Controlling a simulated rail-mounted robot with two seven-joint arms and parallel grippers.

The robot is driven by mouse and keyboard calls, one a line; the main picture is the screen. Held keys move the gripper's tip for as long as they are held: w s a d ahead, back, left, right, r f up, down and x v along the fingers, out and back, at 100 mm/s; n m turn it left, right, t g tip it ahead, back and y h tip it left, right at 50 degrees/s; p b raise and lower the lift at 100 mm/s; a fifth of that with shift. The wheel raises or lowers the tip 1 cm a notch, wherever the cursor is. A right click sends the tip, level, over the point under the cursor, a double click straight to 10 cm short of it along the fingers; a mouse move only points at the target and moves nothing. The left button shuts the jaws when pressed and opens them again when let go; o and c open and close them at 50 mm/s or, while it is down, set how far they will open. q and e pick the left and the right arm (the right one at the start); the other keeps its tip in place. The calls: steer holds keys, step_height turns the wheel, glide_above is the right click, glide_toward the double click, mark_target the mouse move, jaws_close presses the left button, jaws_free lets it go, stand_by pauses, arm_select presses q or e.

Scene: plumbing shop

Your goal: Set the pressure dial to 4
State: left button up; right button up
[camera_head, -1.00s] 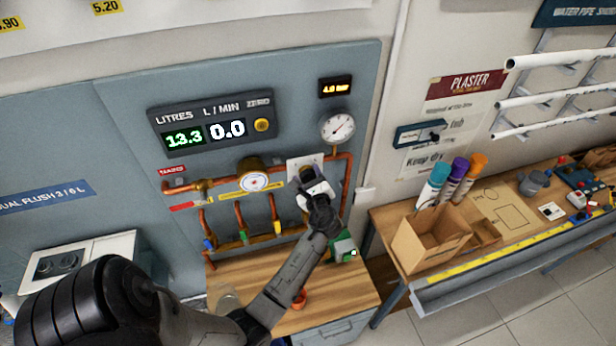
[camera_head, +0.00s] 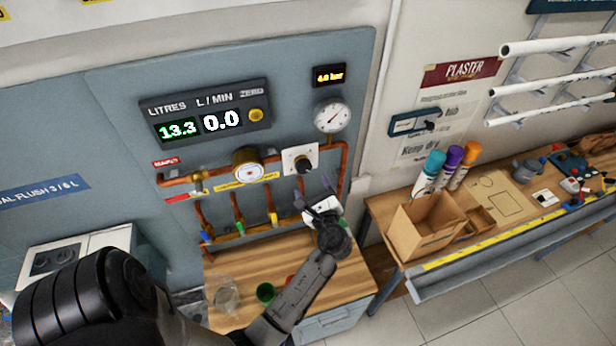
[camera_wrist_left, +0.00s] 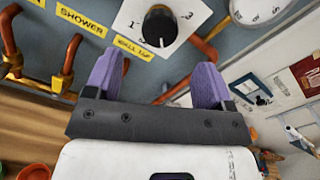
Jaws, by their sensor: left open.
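The pressure dial (camera_head: 303,165) is a black knob on a white plate on the pipe board. It also shows at the top of the left wrist view (camera_wrist_left: 160,25), with figures around it and a pale mark at its lower edge. The small display (camera_head: 330,75) above reads 4.0 bar. The round gauge (camera_head: 332,116) has a needle whose exact reading is too small to tell. My left gripper (camera_head: 317,193) is open and empty, below the dial and apart from it. Its purple fingers (camera_wrist_left: 160,68) point up towards the board. My right gripper is not in view.
A flow display (camera_head: 207,115) reads 13.3 litres and 0.0 L/min. A green cup (camera_head: 265,292) stands on the wooden bench (camera_head: 235,265). A cardboard box (camera_head: 428,228) is at right.

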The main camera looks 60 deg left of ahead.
arm_select(q)
steer(key=shift+v, duration=1.55)
steer(key=d+f+n+t+h, duration=0.3)
steer(key=d+n+h, duration=1)
steer(key=n, duration=0.5)
steer(key=s+d+f+m+h, duration=0.1)
steer(key=s+d+m+h, duration=0.2)
steer(key=s+d+h, duration=0.35)
steer(key=s+f+g+y, duration=0.1)
steer(key=s+f, duration=0.2)
steer(key=s, duration=0.4)
steer(key=s+f+m+g, duration=0.1)
steer(key=s+f+g, duration=0.1)
steer(key=s, duration=0.5)
steer(key=shift+s+f+m+y, duration=0.2)
steer(key=shift+f+m+y, duration=0.15)
steer(key=shift+f, duration=0.55)
